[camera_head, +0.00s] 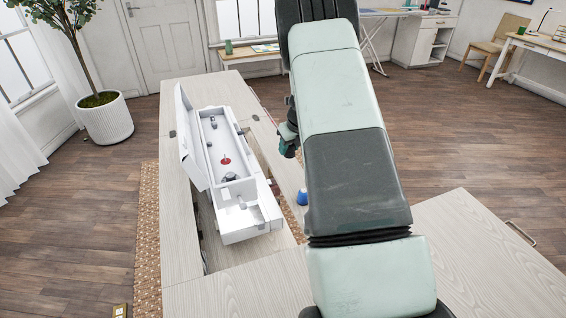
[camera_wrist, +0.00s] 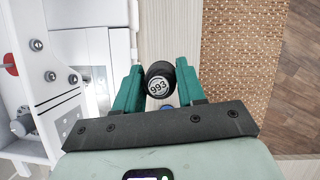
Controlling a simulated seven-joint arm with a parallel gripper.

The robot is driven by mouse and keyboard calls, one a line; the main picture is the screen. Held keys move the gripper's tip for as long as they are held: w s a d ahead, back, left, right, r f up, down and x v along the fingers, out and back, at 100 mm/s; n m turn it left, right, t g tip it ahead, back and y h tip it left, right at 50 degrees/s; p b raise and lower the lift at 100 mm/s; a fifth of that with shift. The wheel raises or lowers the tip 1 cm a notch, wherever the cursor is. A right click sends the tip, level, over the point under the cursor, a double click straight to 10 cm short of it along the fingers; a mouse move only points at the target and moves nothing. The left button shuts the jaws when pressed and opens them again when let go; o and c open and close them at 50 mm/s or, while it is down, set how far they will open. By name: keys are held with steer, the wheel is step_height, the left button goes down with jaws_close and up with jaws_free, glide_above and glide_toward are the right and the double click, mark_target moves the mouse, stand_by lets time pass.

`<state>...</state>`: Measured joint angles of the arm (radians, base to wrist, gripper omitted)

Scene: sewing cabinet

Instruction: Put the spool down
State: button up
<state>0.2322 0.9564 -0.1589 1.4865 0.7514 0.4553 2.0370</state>
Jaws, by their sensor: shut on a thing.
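My gripper (camera_wrist: 158,82) has its green fingers on both sides of a spool with a black end and a white label reading 993 (camera_wrist: 158,78). It is shut on the spool, over the pale wooden cabinet top beside the white sewing machine (camera_wrist: 88,45). A small blue patch shows just below the spool's end; I cannot tell if it is thread on it. In the head view my gripper (camera_head: 288,143) is mostly behind my arm, just right of the sewing machine (camera_head: 232,165). The held spool cannot be made out there.
A small blue object (camera_head: 302,197) stands on the cabinet top (camera_head: 184,225), close to my arm. The machine sits in the cabinet's opening with its lid (camera_head: 190,135) raised on the left. A woven rug (camera_wrist: 243,60) lies beyond the cabinet's edge.

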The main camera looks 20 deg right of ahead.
steer(key=shift+w+d+f+m+h, duration=0.15)
steer(key=shift+d+f+m+h, duration=0.15)
steer(key=shift+d+f+m, duration=0.4)
step_height(320, 180, down, 10)
steer(key=shift+d+r, duration=0.15)
steer(key=shift+r, duration=0.1)
steer(key=shift+f, duration=0.15)
steer(key=o, duration=1)
steer(key=shift+r, duration=0.55)
steer(key=v, duration=1.1)
steer(key=shift+r, duration=0.15)
